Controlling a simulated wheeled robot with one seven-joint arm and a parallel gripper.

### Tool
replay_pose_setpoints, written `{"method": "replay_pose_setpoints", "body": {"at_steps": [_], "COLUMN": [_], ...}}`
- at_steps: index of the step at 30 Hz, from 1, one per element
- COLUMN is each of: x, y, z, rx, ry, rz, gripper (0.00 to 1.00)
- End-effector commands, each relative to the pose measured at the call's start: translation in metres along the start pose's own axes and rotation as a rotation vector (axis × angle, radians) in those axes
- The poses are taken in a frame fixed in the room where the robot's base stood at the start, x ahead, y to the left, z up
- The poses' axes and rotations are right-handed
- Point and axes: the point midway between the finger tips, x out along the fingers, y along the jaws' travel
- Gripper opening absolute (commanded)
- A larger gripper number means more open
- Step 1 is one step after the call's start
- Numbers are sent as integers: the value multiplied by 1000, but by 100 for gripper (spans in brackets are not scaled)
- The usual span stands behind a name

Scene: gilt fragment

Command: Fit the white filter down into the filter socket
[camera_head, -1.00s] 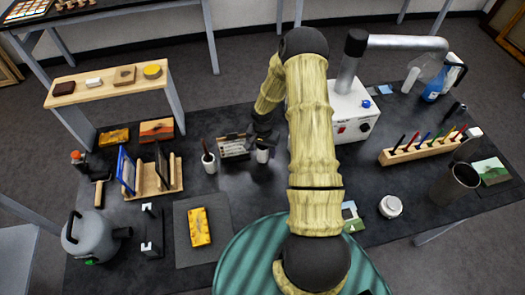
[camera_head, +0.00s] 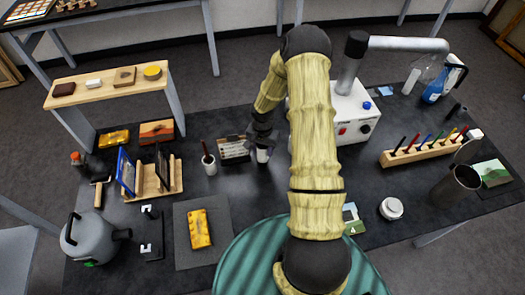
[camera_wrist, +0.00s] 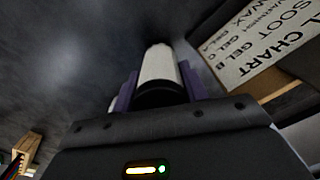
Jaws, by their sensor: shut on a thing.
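The white filter (camera_wrist: 160,65) is a white cylinder with a dark band at its near end. My gripper (camera_wrist: 160,88) is shut on it, with a purple finger on each side. In the head view the filter (camera_head: 263,155) shows as a small white piece under my dark gripper (camera_head: 262,143), over or on the dark bench right of the chart card. I cannot tell whether its lower end touches the bench. I cannot make out the filter socket; my arm covers part of the white machine (camera_head: 352,112), which has a pipe arm.
The chart card (camera_head: 233,147) stands close left of my gripper, and also shows in the wrist view (camera_wrist: 250,45). A white cup (camera_head: 209,164) holding a tool is further left. A rack of coloured tools (camera_head: 425,150) and a white jar (camera_head: 391,208) are on the right.

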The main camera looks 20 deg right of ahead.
Motion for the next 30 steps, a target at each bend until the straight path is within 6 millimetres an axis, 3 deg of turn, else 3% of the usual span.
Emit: {"method": "replay_pose_setpoints", "body": {"at_steps": [15,30], "x": [-78,-88], "y": [0,0], "z": [0,1], "rx": [1,-2], "ry": [2,-1], "rz": [-1,-1], "gripper": [20,20]}}
